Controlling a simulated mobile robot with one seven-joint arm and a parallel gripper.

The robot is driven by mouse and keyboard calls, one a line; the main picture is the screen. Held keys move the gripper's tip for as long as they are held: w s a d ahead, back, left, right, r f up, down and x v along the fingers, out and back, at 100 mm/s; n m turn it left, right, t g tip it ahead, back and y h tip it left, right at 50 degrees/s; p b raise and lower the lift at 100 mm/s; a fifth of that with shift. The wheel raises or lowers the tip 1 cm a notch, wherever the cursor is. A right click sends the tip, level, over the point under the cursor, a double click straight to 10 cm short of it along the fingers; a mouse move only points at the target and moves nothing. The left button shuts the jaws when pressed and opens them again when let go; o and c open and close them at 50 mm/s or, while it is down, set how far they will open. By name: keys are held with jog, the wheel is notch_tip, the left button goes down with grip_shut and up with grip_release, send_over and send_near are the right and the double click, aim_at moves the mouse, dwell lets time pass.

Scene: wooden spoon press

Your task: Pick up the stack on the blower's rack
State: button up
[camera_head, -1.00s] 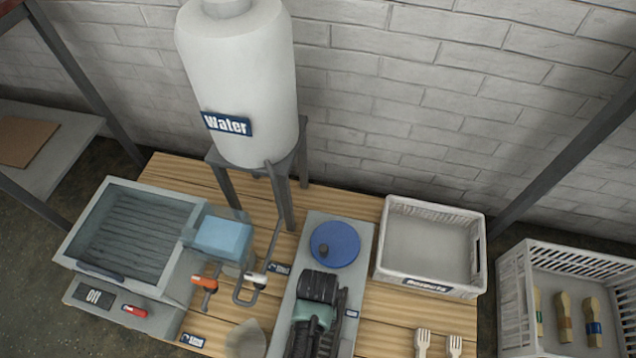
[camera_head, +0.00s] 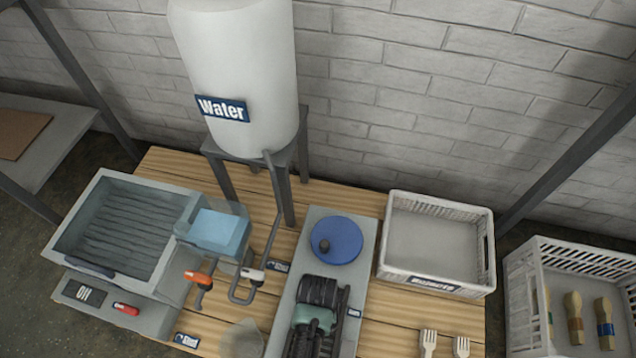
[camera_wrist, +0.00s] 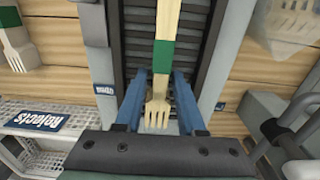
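The stack of wooden forks (camera_wrist: 164,54) has a green band around it. In the wrist view it lies lengthwise over the dark slatted rack (camera_wrist: 137,34), its tines pointing down the picture. My gripper (camera_wrist: 160,84) is open, with one blue finger on each side of the tines. Gaps show between fingers and wood. The grey body of the blower (camera_head: 350,285) stands in the middle of the table in the head view. Black and teal parts there cover the rack, and the stack cannot be made out.
The white Rejects crate (camera_head: 386,242) stands right of the blower; loose forks (camera_head: 428,342) lie below it. A crate with banded bundles (camera_head: 512,275) is at far right. Left are the taps (camera_head: 198,279), a ribbed basin (camera_head: 72,232) and the water tank (camera_head: 240,70).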

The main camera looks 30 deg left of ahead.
grip_shut()
